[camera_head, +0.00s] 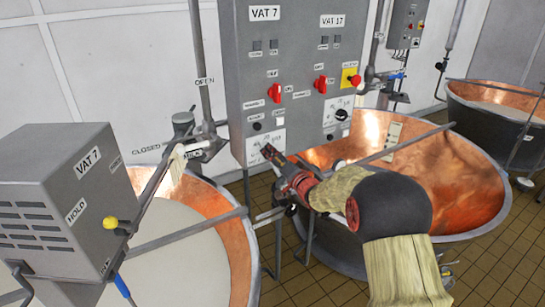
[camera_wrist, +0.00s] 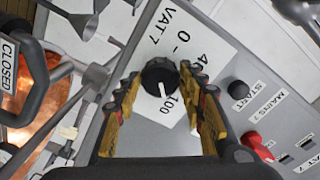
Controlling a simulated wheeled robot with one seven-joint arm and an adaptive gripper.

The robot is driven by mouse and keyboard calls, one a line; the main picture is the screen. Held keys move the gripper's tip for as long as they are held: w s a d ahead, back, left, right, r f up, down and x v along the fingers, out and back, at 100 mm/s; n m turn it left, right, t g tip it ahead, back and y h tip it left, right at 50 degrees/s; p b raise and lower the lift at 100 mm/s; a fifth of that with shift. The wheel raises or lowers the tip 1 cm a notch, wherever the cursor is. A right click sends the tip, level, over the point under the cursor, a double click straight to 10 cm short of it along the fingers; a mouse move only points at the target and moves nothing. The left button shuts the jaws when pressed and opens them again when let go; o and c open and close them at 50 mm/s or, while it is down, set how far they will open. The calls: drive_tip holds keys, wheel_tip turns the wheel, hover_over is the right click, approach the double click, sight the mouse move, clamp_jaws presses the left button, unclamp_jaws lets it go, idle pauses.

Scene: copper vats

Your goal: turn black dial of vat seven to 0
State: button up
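The black dial of vat 7 (camera_wrist: 160,76) sits on a white scale plate (camera_wrist: 187,40) marked VAT 7, with 0 and 100 readable. Its white pointer mark faces down in the wrist view, close to the 100. My gripper (camera_wrist: 161,82) is open, with one finger on each side of the dial; I cannot tell whether either finger touches it. In the head view my gripper (camera_head: 268,153) is at the lower left of the grey control panel (camera_head: 290,60), over the vat 7 scale plate (camera_head: 258,140), and the dial is not clearly visible there.
The black dial of vat 17 (camera_head: 341,115) is higher right on the panel. Red switches (camera_head: 274,93) and a red stop button on yellow (camera_head: 353,80) are above. Copper vats stand left (camera_head: 225,205) and right (camera_head: 465,165). A lever with pipework (camera_head: 200,146) is close left of the gripper.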

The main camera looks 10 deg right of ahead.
drive_tip(key=c, duration=0.6)
drive_tip(key=shift+c, duration=0.6)
drive_tip(key=shift+n+b, duration=0.3)
drive_tip(key=shift+b, duration=0.15)
drive_tip(key=shift+a+f+n+b, duration=0.1)
drive_tip(key=shift+f+n+b, duration=0.05)
drive_tip(key=shift+n+b, duration=12.05)
drive_tip(key=shift+n+p, duration=0.75)
drive_tip(key=shift+n, duration=0.35)
